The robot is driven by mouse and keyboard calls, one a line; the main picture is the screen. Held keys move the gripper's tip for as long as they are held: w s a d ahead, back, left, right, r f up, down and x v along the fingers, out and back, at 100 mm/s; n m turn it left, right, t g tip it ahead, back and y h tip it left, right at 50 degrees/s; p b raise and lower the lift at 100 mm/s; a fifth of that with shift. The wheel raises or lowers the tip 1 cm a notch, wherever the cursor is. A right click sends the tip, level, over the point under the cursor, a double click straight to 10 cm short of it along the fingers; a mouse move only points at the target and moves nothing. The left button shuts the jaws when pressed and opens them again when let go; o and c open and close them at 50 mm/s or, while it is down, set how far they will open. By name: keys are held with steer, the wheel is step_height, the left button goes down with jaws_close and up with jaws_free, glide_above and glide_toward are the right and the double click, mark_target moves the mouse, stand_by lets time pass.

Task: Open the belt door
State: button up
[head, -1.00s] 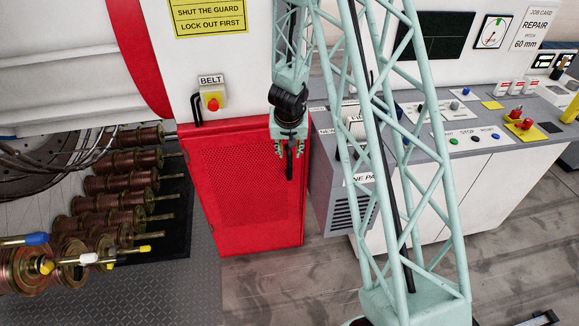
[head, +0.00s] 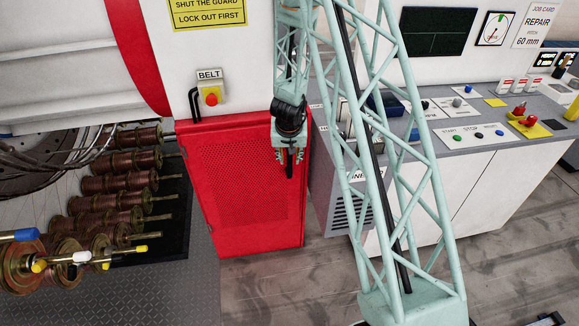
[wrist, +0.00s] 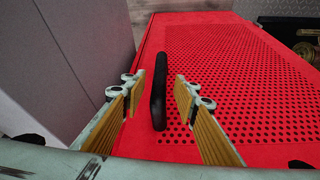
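The belt door is a red panel with a perforated field (head: 235,185), below the BELT sign; it looks shut. It fills much of the wrist view (wrist: 235,75). A black upright bar handle (wrist: 160,92) stands on the door near its edge, and its lower part also shows in the head view (head: 290,170). My gripper (head: 289,155) is in front of the door's upper right part. In the wrist view my gripper (wrist: 155,95) is open, with one finger on each side of the handle. I see gaps between handle and fingers; the depth of overlap is hard to tell.
A yellow box with a red button (head: 211,97) and a black hooked bar (head: 195,105) are above the door. Copper spools (head: 125,182) stand to the left. A grey-topped console (head: 470,125) stands to the right. The floor in front of the door (head: 270,275) is clear.

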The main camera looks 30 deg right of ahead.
mark_target(289, 163)
steer(key=shift+b+x, duration=0.7)
steer(key=shift+x, duration=1.85)
steer(key=shift+c, duration=0.3)
jaws_close()
